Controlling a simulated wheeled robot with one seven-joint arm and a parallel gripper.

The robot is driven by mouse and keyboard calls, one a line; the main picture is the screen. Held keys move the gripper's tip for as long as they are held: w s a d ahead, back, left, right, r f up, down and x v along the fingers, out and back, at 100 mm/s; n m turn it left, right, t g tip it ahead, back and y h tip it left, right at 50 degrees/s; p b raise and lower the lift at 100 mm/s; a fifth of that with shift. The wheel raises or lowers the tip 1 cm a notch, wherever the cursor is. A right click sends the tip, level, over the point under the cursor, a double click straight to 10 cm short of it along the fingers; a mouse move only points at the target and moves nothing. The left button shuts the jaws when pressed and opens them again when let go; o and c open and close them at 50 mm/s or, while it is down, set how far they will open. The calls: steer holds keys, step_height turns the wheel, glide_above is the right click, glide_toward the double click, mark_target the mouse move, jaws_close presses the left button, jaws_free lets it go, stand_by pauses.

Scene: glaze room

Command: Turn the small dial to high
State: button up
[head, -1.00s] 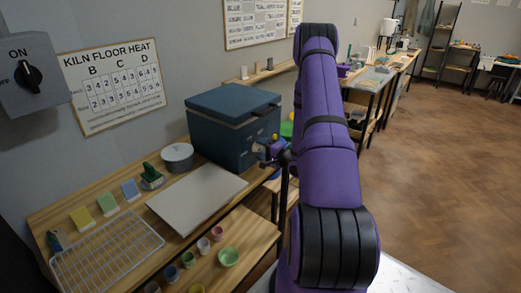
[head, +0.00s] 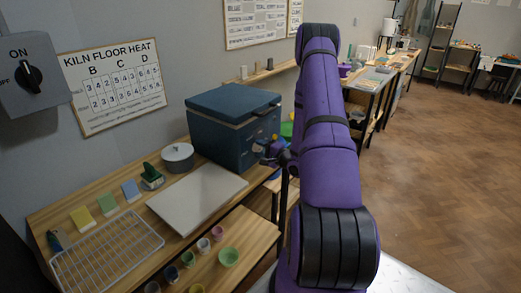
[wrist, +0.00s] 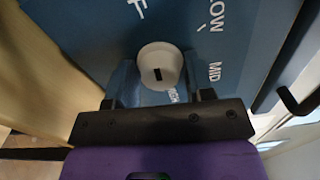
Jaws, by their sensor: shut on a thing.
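The small dial (wrist: 160,62) is a round, pale knob on a blue panel (wrist: 85,25) in the wrist view. A short dark mark sits on its lower part, on the side towards the partly hidden HIGH label. LOW and MID are printed to the right, and part of another label shows above. My gripper (wrist: 157,80) has one finger on each side of the dial and is shut on it. In the head view my gripper (head: 271,150) is at the side of the blue box (head: 215,128), and the dial is hidden there.
A handle-like dark bar (wrist: 297,102) stands out at the panel's right. In the head view, a pot (head: 178,157), a pale board (head: 197,197) and a wire rack (head: 105,255) lie on the bench left of the box. A wall switch (head: 30,76) is at far left. The floor at right is clear.

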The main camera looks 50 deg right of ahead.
steer(key=m, duration=0.8)
steer(key=shift+m, duration=0.4)
steer(key=m, duration=0.4)
steer(key=shift+s+m, duration=0.1)
steer(key=shift+m, duration=0.2)
steer(key=m, duration=1.2)
steer(key=shift+f+m, duration=0.1)
steer(key=shift+m, duration=0.2)
steer(key=m, duration=0.4)
steer(key=shift+m, duration=2.3)
